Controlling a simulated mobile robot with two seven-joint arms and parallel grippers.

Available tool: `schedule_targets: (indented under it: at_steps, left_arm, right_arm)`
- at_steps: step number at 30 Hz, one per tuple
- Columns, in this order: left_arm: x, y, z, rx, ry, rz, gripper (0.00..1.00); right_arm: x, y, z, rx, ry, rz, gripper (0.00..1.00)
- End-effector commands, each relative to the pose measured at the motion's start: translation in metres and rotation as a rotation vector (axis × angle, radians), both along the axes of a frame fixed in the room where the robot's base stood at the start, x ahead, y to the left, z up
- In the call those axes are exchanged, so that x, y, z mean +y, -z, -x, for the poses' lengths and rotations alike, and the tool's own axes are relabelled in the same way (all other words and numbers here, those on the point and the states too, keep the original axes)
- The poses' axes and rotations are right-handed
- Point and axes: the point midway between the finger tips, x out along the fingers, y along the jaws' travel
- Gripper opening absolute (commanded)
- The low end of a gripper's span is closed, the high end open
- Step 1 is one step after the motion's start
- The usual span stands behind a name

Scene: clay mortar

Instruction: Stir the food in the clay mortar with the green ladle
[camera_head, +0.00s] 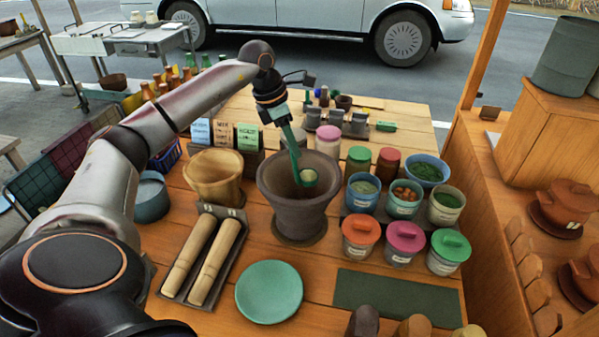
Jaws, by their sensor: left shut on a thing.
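The dark clay mortar (291,213) stands upright on the wooden table in the middle of the view. My left gripper (279,113) is above the mortar, pointing down, and is shut on the green ladle (293,148). The ladle hangs down from the gripper with its bowl inside the mortar's opening. The ladle's bowl looks pale inside. Whether it touches the food cannot be told, and the food at the mortar's bottom is not clearly visible. My right gripper is not in view.
A wooden mortar (214,181) stands left of the clay one, with two pestles (214,262) on a tray in front. A green plate (269,291) lies nearer. Several lidded cups and bowls (404,200) crowd the right. A dark green mat (396,297) lies front right.

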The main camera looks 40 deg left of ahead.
Motion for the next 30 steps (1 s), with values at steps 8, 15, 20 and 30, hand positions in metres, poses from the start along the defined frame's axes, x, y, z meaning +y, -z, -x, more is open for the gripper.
schedule_targets:
  at_steps: [8,15,20,30]
  left_arm:
    - [0.000,-0.035,-0.001,-0.004,0.000,0.001,0.00]
    - [0.000,-0.061,-0.001,-0.004,0.000,0.001,0.00]
    - [0.000,-0.067,0.000,-0.001,-0.001,0.001,0.00]
    - [0.000,-0.066,0.000,-0.001,-0.001,0.001,0.00]
  right_arm:
    - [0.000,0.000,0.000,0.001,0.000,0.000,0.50]
    - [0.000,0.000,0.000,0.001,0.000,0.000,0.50]
    - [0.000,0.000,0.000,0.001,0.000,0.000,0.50]
    - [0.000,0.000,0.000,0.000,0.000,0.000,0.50]
